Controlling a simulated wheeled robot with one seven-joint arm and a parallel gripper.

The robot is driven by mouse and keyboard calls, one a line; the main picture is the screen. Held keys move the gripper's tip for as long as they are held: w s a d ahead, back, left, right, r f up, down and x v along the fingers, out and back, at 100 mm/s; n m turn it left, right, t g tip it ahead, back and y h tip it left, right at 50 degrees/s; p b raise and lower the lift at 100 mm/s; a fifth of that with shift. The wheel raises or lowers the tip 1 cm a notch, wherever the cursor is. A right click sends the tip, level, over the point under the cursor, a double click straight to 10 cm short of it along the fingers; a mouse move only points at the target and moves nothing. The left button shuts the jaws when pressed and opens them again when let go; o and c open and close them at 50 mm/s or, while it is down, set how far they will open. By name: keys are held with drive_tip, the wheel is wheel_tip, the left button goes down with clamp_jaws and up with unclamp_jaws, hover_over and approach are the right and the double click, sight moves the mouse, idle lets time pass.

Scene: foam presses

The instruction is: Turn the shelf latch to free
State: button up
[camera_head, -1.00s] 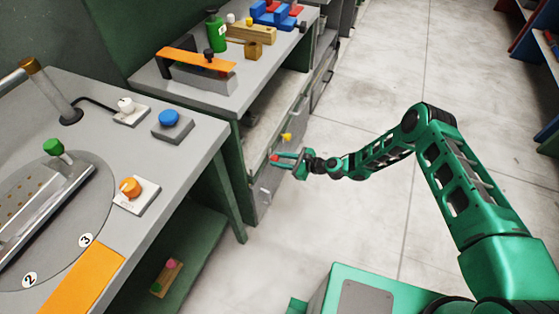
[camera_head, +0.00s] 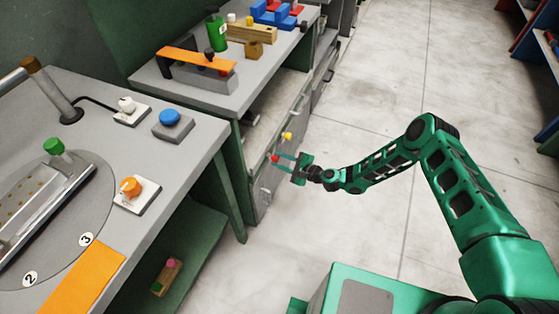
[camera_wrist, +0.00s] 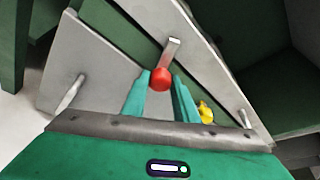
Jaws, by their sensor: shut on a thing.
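The lever stands against the grey front of the cabinet. The red knob also shows in the head view (camera_head: 275,158). My gripper (camera_head: 281,160) reaches it from the right, with its teal fingers (camera_wrist: 160,82) on either side of the knob, shut on it. A yellow knob (camera_wrist: 206,111) is just right of the fingers in the wrist view and above them in the head view (camera_head: 287,135). Which knob belongs to the shelf latch is not marked.
Grey bar handles (camera_wrist: 68,95) stick out from the cabinet front on both sides. A workbench (camera_head: 205,135) with buttons and a turntable stands at left in the head view. Open floor (camera_head: 370,90) lies right of the cabinets.

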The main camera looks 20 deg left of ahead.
drive_tip(key=n+t, duration=0.1)
drive_tip(key=n, duration=0.2)
drive_tip(key=n+t+y, duration=0.1)
drive_tip(key=shift+s+d+f+n+t, duration=0.1)
drive_tip(key=shift+f+n+t, duration=0.2)
drive_tip(key=shift+n, duration=0.1)
drive_tip(key=n+y, duration=0.1)
drive_tip(key=n, duration=0.1)
drive_tip(key=n+t+y, duration=0.1)
drive_tip(key=n, duration=0.2)
drive_tip(key=shift+f+n, duration=0.2)
drive_tip(key=shift+n, duration=0.1)
drive_tip(key=shift+s+f, duration=0.1)
drive_tip(key=o, duration=1.1)
drive_tip(key=shift+c, duration=0.2)
drive_tip(key=v, duration=1)
drive_tip(key=shift+d+f, duration=0.2)
drive_tip(key=shift+d, duration=0.1)
drive_tip(key=shift+s, duration=0.1)
